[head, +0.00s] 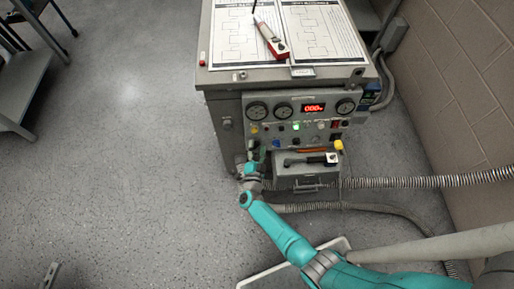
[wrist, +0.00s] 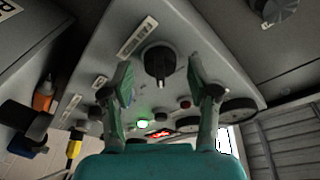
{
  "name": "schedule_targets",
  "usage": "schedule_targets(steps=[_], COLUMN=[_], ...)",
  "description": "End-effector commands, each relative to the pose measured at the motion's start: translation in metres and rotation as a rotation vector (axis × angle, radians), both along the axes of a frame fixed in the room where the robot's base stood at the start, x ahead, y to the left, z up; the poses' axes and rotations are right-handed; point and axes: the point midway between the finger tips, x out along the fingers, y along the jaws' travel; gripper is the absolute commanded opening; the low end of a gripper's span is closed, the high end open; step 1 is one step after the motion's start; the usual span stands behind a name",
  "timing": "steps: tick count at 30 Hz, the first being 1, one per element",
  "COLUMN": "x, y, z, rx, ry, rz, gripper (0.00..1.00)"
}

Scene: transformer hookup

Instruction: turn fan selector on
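A black rotary knob (wrist: 159,62) with a pointer sits on the grey panel (wrist: 185,30) in the wrist view; it appears to be the fan selector, but the label (wrist: 137,38) beside it is too small to read. My gripper (wrist: 160,80) is open, with one teal finger on each side of the knob. No contact between fingers and knob shows. In the head view my gripper (head: 250,166) is at the lower left of the cabinet front (head: 235,140), and I cannot make out the knob there.
The panel carries gauges (head: 283,110), a red display (head: 313,108) and a lit green lamp (head: 296,127). A drawer-like box (head: 300,178) juts out below. Another knob (wrist: 278,10) is at the wrist view's upper right. Hoses (head: 420,182) run right; floor (head: 130,160) left is clear.

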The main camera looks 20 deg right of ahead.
Motion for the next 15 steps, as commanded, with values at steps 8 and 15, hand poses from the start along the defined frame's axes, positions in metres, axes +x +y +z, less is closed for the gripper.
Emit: schedule_targets(steps=[8, 15], x=[-0.006, -0.043], y=[0.004, 0.024], z=[0.0, 0.0], rx=[0.0, -0.001], ry=[-0.001, 0.0], rz=[0.002, 0.006], gripper=[0.59, 0.59])
